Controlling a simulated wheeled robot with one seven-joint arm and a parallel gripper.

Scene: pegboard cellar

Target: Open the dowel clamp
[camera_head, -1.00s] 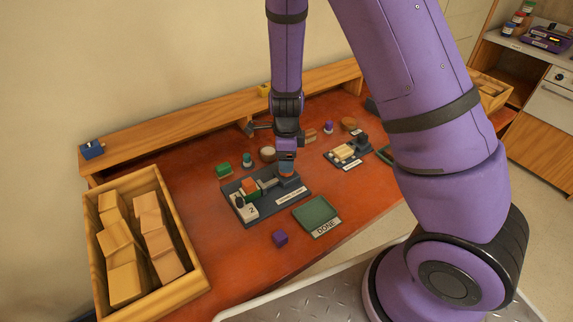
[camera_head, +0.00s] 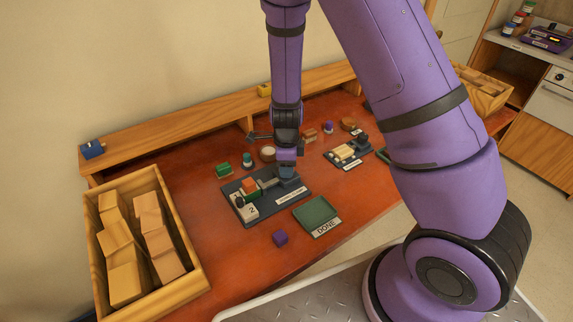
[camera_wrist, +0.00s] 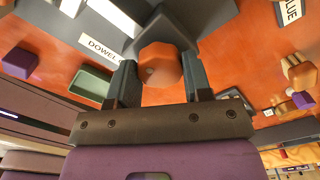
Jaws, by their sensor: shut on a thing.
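The dowel clamp (camera_head: 296,196) is a dark base on the orange-red bench, with an orange block (camera_head: 249,184), a green block and a white "2" plate at its left part. My gripper (camera_head: 287,172) is at its right end, pointing down. In the wrist view the two fingers (camera_wrist: 158,82) are shut on an orange knob (camera_wrist: 160,62) of the clamp. The clamp's "DOWEL" label (camera_wrist: 103,47) shows beside it, partly cut off by a finger. In the head view my gripper hides the knob.
A green tray marked DONE (camera_head: 318,212) lies at the front right, with a purple cube (camera_head: 280,238) to its left. A second dark fixture (camera_head: 349,158) stands to the right. A wooden crate of blocks (camera_head: 187,262) is at the left; small coloured pieces stand behind the clamp.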

